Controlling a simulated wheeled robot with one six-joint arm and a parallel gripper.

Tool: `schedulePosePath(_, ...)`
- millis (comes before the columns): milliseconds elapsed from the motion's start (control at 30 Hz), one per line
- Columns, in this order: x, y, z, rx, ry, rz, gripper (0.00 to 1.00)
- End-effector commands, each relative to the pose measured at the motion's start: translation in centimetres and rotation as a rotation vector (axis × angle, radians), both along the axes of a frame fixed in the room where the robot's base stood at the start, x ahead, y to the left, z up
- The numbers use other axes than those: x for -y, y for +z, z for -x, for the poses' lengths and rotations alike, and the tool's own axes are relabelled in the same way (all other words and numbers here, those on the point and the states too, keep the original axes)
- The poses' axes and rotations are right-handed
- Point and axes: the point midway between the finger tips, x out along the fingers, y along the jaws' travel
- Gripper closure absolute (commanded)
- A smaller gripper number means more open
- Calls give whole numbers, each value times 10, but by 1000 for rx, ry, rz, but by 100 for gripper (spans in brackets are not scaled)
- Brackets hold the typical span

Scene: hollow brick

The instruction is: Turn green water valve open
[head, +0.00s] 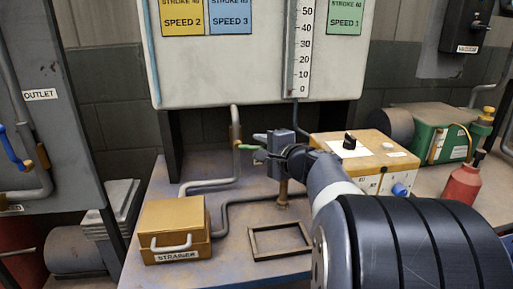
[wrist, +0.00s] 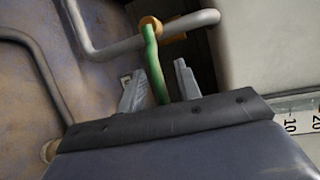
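The green valve handle (wrist: 155,66) is a slim lever on a brass fitting (wrist: 150,24) in a grey pipe. In the wrist view it runs down from the fitting into the space between the two fingers of my gripper (wrist: 158,88). The fingers stand apart, with visible gaps beside the handle. In the head view the green handle (head: 248,147) points right from the brass fitting (head: 236,140), and my gripper (head: 262,148) is at its free end.
A yellow strainer box (head: 174,228) stands at the front left of the bench. An empty frame (head: 280,241) lies on the bench. A cream box with a black knob (head: 365,160) stands right of my gripper. A white panel (head: 220,75) with a scale is behind.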

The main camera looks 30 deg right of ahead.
Motion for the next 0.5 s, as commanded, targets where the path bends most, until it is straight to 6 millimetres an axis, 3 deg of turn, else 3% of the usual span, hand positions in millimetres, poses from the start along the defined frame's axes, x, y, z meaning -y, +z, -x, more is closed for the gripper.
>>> schedulePosePath(233,0,0,-1,0,-1,0,68)
schedulePosePath(500,0,0,-1,0,-1,0,90)
